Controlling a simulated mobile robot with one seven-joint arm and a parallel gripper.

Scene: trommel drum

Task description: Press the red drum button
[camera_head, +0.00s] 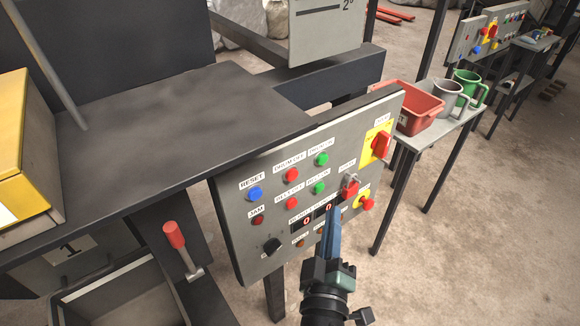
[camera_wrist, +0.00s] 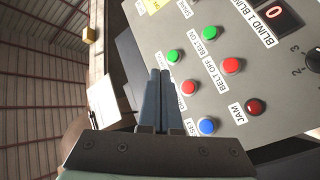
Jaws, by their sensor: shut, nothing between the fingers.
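The red drum button, labelled DRUM OFF (camera_head: 291,175), is on the upper left part of the grey control panel (camera_head: 237,215). The green drum button (camera_head: 321,159) is to its right. In the wrist view the red drum button (camera_wrist: 189,88) shows just right of my fingers, with its label partly hidden by them. My gripper (camera_head: 334,214) is shut and empty, its blue fingers close together in front of the panel. In the wrist view its fingertips (camera_wrist: 160,72) lie beside the red and green drum buttons; contact cannot be told.
A red belt button (camera_head: 292,203), blue reset button (camera_head: 254,194), dark red jam button (camera_head: 257,219) and rotary red switch (camera_head: 381,144) share the panel. A dark ledge (camera_head: 180,120) overhangs it at left. A red-handled lever (camera_head: 175,236) stands lower left. A side table holds a red bin (camera_head: 412,108).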

